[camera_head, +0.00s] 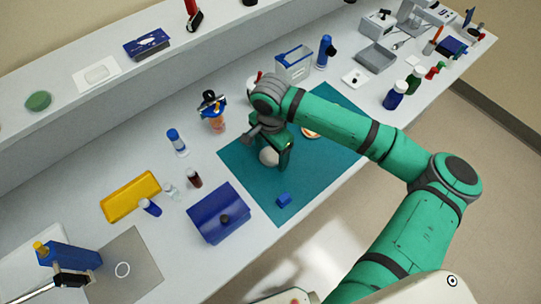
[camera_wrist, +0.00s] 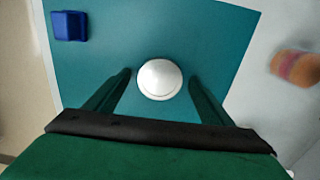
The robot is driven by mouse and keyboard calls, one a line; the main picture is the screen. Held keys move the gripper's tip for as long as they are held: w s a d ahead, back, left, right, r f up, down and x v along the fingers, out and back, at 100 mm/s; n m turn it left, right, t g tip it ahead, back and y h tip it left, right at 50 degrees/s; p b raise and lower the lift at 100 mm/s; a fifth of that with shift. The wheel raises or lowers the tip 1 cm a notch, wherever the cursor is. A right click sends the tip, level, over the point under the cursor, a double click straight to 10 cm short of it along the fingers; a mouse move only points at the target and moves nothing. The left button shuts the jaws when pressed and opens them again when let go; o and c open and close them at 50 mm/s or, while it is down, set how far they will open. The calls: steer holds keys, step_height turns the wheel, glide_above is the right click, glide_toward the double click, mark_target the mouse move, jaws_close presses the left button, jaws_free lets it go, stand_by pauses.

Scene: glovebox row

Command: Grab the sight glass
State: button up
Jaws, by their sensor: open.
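A pale round piece (camera_head: 268,157), which I take to be the sight glass, lies on the teal mat (camera_head: 245,172). In the wrist view the white round piece (camera_wrist: 160,79) shows whole, with a lighter rim, between my fingers. My gripper (camera_head: 277,157) points down over it and hides part of it in the head view. In the wrist view my gripper (camera_wrist: 159,75) is open, one finger on each side, with a visible gap to the piece on both sides. I cannot tell how high the fingertips are above the mat.
A blue cube (camera_head: 284,199) lies on the mat near its front edge. A dark blue box (camera_head: 218,213) stands at the mat's left corner. An orange item with a blue top (camera_head: 215,113) stands behind the mat. The mat around the piece is clear.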

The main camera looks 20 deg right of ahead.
steer(key=c, duration=1.6)
steer(key=shift+c, duration=0.2)
